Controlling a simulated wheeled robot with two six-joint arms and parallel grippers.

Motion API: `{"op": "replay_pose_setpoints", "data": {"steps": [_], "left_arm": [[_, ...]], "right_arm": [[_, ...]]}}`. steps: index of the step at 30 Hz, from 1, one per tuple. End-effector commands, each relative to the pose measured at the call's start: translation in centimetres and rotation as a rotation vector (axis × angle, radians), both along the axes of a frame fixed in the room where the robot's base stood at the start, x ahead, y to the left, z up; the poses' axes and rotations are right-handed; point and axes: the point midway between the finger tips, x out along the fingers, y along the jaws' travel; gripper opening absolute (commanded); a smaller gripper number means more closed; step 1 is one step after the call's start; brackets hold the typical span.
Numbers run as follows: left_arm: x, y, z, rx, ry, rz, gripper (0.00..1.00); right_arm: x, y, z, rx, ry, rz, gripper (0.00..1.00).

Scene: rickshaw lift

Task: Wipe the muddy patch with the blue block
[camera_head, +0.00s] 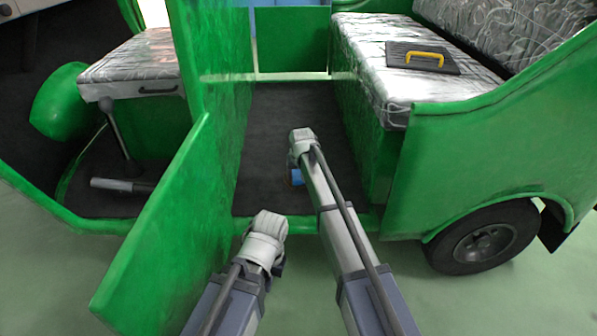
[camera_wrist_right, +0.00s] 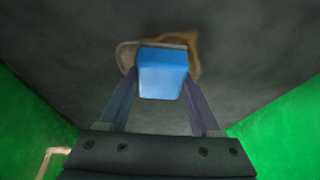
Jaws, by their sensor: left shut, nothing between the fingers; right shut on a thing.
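The blue block (camera_wrist_right: 161,72) is between the fingers of my right gripper (camera_wrist_right: 160,85) in the right wrist view, and the gripper is shut on it. A small part of the block also shows in the head view (camera_head: 297,177), beside my right arm. The brown muddy patch (camera_wrist_right: 128,56) lies on the dark floor around and behind the block; the block covers its middle. I cannot tell whether the block touches the floor. My left gripper (camera_head: 262,240) is near the door opening, outside the rickshaw; its fingers hardly show, and it is shut and empty.
The green rickshaw's open door (camera_head: 160,240) stands at the left of the opening. The rear seat (camera_head: 375,60) bears a dark board with a yellow handle (camera_head: 424,58). The front seat (camera_head: 135,65) is at the left. The dark floor (camera_head: 275,120) beyond my right gripper is clear.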

Motion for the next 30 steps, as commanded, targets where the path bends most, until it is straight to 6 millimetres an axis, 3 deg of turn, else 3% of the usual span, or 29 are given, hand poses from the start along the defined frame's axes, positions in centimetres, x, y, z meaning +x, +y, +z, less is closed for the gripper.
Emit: {"op": "replay_pose_setpoints", "data": {"steps": [11,24,30], "left_arm": [[0.0,0.0,-0.1,0.000,0.000,0.000,0.00],[0.0,0.0,0.1,0.000,0.000,0.000,0.00],[0.0,0.0,0.1,0.000,0.000,0.000,0.00]], "right_arm": [[-1.3,0.0,-0.1,0.000,0.006,0.000,0.20],[-4.7,0.0,0.1,-0.001,0.005,0.001,0.20],[-4.7,0.1,0.1,-0.001,0.004,0.001,0.20]]}}
